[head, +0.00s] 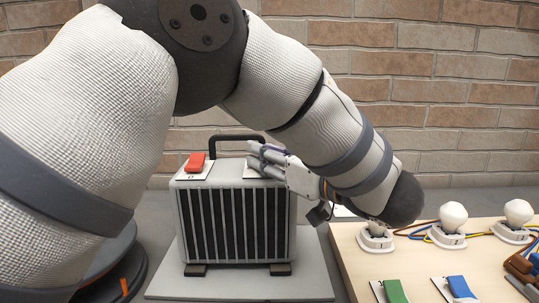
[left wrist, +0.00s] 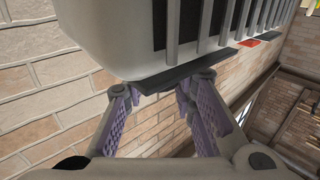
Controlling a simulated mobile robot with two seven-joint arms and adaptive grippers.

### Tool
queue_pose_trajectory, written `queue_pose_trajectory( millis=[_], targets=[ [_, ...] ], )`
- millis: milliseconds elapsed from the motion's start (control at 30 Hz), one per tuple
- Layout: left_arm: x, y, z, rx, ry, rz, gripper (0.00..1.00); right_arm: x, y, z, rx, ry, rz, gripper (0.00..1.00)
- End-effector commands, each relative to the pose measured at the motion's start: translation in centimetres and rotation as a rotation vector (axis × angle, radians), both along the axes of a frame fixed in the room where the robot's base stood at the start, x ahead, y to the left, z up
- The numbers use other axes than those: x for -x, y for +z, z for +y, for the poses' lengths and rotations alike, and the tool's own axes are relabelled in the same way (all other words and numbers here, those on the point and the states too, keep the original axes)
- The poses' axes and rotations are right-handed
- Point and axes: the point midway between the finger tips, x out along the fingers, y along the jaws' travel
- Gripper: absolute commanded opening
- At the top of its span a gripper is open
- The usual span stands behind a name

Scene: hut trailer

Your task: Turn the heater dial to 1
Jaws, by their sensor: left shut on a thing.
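The heater (head: 235,225) stands upright on the grey slab, a pale box with a dark barred front and a black top handle (head: 238,137). A red switch (head: 196,162) sits on a white plate at its top left. My left gripper (head: 265,160) is at the heater's top right, over a second pale plate. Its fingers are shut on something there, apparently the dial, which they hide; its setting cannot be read. In the left wrist view the purple-padded fingers (left wrist: 160,88) straddle the edge of the heater (left wrist: 110,40), seen upside down. My right gripper is out of view.
A wooden board (head: 352,256) at the right carries several white bulbs (head: 453,216) with coloured wires, a green switch (head: 395,291) and a blue switch (head: 461,287). A brick wall (head: 430,90) stands behind. The grey slab (head: 240,286) in front of the heater is clear.

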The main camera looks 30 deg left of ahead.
Motion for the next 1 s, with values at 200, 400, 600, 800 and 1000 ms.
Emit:
queue_pose_trajectory(
  millis=[200, 400, 600, 800, 1000],
  targets=[
    [-0.2, -0.6, 0.0, -0.001, 0.186, 0.007, 0.0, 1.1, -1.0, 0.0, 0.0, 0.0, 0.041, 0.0],
    [-0.1, -0.6, 0.1, -0.002, 0.316, 0.009, 0.0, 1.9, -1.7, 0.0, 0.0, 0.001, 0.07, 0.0],
    [-0.1, -0.5, 0.1, -0.001, 0.402, 0.007, 0.0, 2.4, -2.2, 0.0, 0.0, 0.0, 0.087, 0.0],
    [0.0, -0.4, 0.1, 0.0, 0.444, 0.008, 0.0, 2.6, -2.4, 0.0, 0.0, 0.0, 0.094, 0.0],
    [0.0, -0.4, 0.2, 0.0, 0.456, 0.009, 0.0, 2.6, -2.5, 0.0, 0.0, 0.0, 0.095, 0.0]
  ],
)
